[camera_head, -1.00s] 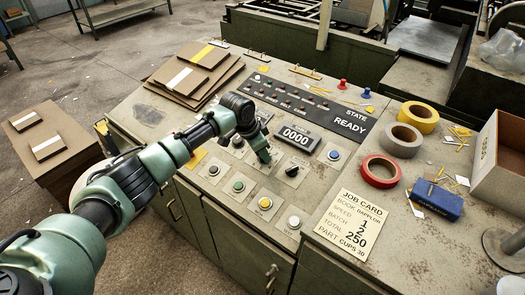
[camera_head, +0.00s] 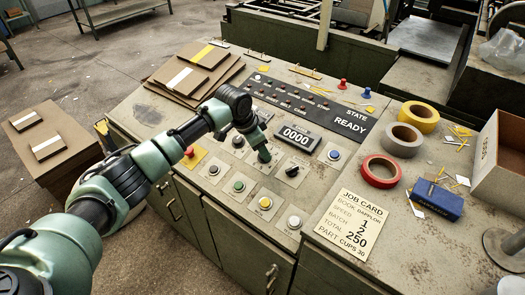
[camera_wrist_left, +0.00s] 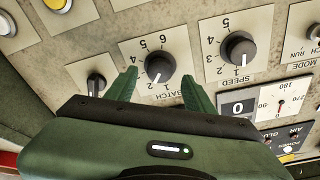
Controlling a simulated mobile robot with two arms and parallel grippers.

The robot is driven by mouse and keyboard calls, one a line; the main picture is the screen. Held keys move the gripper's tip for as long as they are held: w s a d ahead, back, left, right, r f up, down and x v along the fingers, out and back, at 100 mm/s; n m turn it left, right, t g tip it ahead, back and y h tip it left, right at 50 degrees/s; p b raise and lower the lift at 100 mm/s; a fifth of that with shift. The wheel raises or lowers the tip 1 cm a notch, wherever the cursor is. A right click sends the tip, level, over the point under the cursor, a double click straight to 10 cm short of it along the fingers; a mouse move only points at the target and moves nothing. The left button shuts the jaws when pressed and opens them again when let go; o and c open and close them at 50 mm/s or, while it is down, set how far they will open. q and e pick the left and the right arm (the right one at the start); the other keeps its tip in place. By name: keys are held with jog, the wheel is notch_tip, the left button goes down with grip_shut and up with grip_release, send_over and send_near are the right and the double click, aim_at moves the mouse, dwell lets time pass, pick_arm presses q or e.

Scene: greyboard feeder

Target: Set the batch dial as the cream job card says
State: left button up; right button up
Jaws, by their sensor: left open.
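The cream job card (camera_head: 350,225) lies on the console at the lower right and reads speed 1, batch 2, total 250. My left gripper (camera_head: 263,155) is over the control panel and hides the batch dial in the head view. In the left wrist view the black batch dial (camera_wrist_left: 160,65) sits between the two open fingertips of my left gripper (camera_wrist_left: 160,88), with no clear contact. Its white pointer points down toward the low numbers near 1 and 2; I cannot tell which exactly. My right gripper is not in view.
The speed dial (camera_wrist_left: 238,49) is beside the batch dial, its pointer near 1. A small black selector (camera_wrist_left: 96,84) is close to one finger. A counter (camera_head: 296,135) reads 0000 and the state panel reads READY. Tape rolls (camera_head: 381,171) and a blue block (camera_head: 435,200) lie to the right.

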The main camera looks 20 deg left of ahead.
pick_arm(q)
jog(key=v, duration=0.5)
jog(key=shift+s+a+r, duration=0.1)
jog(key=shift+r, duration=0.15)
